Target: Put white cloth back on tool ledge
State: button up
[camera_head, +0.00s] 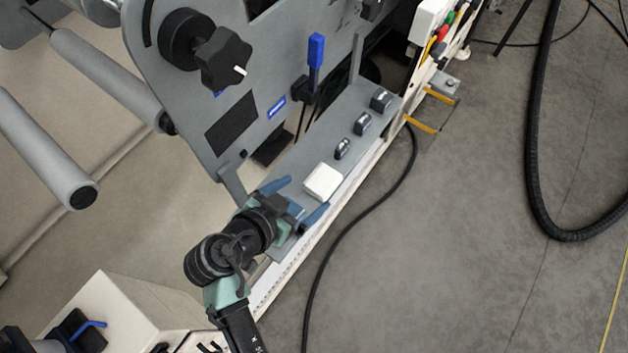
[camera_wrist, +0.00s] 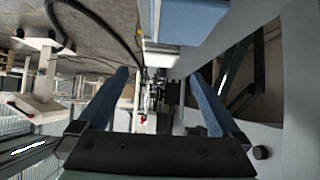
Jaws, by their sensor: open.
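The white cloth (camera_head: 323,180), a small folded-looking white block, appears to lie on the grey tool ledge (camera_head: 364,103) along the machine's side. My gripper (camera_head: 308,194) is open at the near end of the ledge. Its two blue fingers point toward the cloth, one on each side of its near edge. I cannot tell whether they touch it. In the wrist view, my gripper (camera_wrist: 160,73) shows both fingers spread with nothing clamped between them. I cannot surely make out the cloth in that view.
Several small dark metal pieces, one of them a block (camera_head: 381,100), stand farther along the ledge. A blue-handled lever (camera_head: 316,52) and a black knob (camera_head: 225,58) stick out from the machine panel. A black cable (camera_head: 350,228) runs over the floor. Open floor lies to the right.

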jog(key=v, duration=0.4)
jog(key=shift+s+a+r+p, duration=0.1)
jog(key=shift+s+r+p, duration=0.1)
jog(key=shift+p, duration=0.1)
dwell(0.3)
